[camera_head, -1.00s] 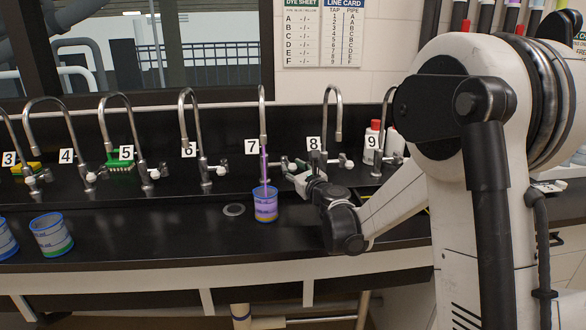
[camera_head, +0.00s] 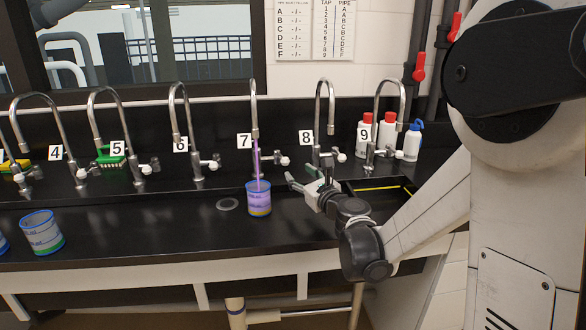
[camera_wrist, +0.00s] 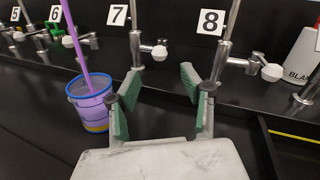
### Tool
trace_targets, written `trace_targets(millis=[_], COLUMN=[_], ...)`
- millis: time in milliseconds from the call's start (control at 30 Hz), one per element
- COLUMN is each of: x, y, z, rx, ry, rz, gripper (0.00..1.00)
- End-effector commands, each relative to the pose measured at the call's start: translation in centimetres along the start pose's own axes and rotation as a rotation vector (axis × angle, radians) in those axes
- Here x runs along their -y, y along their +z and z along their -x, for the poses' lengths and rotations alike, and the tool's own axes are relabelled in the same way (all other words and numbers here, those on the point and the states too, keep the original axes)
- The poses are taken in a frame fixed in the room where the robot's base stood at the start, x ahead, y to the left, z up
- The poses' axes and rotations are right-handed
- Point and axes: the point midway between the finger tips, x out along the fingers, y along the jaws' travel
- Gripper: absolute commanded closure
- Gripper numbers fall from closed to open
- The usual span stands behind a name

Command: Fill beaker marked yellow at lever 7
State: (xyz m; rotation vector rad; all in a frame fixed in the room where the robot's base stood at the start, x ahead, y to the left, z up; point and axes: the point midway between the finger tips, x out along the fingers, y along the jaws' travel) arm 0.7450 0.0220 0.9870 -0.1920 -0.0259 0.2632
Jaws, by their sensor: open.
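A clear blue-rimmed beaker (camera_head: 258,200) stands upright on the counter under tap 7 (camera_head: 254,110). A purple stream (camera_head: 257,160) runs from the tap into it. The beaker (camera_wrist: 91,106) looks purple through most of its height, with a yellow band near the bottom. Lever 7 (camera_head: 283,160) has a white knob, which also shows in the wrist view (camera_wrist: 159,53). My gripper (camera_head: 304,182) is open and empty, right of the beaker and in front of taps 7 and 8. In the wrist view its green-padded fingers (camera_wrist: 161,84) are apart, below and nearer than the knob.
Lever 8 (camera_wrist: 272,72) is close to the right of my fingers. Another blue-rimmed beaker (camera_head: 42,232) with a green band stands at the left. Several bottles (camera_head: 388,134) stand behind tap 9. A black sink recess (camera_head: 385,188) lies right of my gripper. The counter between the beakers is clear.

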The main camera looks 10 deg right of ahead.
Motion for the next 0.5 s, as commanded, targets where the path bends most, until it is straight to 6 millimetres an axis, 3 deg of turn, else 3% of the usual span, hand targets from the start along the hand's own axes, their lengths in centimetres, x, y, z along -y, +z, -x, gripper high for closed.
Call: trace_targets(millis=[200, 500], x=[0.1, 0.0], y=[0.0, 0.0], z=[1.9, 2.1], rx=[0.000, 0.000], ry=[0.000, 0.000], rz=[0.000, 0.000], gripper=[0.58, 0.58])
